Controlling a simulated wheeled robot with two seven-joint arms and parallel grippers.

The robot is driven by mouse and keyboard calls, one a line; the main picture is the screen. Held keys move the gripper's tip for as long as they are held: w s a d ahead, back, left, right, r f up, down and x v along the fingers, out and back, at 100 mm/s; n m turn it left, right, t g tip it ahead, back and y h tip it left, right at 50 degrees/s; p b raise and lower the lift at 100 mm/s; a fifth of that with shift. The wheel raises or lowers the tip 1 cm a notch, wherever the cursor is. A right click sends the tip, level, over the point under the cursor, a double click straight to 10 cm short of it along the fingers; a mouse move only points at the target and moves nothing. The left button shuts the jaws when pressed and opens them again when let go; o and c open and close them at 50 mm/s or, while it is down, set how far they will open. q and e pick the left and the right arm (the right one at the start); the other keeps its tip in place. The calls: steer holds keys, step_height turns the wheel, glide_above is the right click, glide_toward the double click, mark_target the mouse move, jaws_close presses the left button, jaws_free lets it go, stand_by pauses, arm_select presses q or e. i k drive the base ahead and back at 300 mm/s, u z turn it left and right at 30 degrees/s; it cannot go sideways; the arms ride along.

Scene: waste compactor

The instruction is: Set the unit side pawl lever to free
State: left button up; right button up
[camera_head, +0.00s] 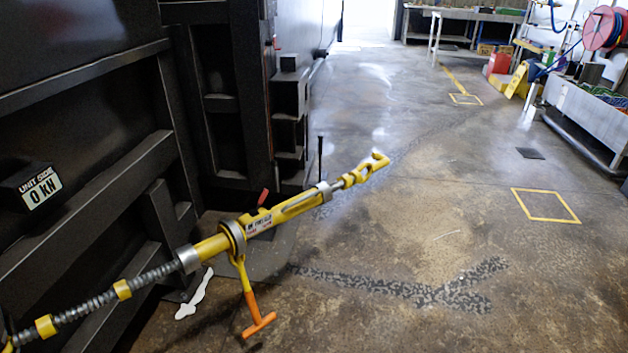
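A yellow ratchet turnbuckle (212,246) runs slantwise through the left half of the view, with a threaded grey rod (150,277) at its lower left and a yellow hook end (367,171) at its upper right. A small red lever (263,197) sticks up near its middle collar; I cannot tell whether it is the unit side pawl lever or how it is set. A yellow handle with an orange T-grip (258,322) hangs down from the collar. A black box marked "UNIT SIDE" reads 0 kN (41,189). Neither gripper is in view.
The dark ribbed compactor wall (100,190) fills the left side. A white irregular shape (194,296) lies below the turnbuckle. Open concrete floor spreads right, with a yellow floor square (545,190). A long grey bench (590,105) and red hose reel (604,28) stand far right.

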mark_target(253, 213)
steer(key=u, duration=0.05)
steer(key=i, duration=0.8)
steer(key=u, duration=0.95)
steer(key=i, duration=0.3)
steer(key=u, duration=0.3)
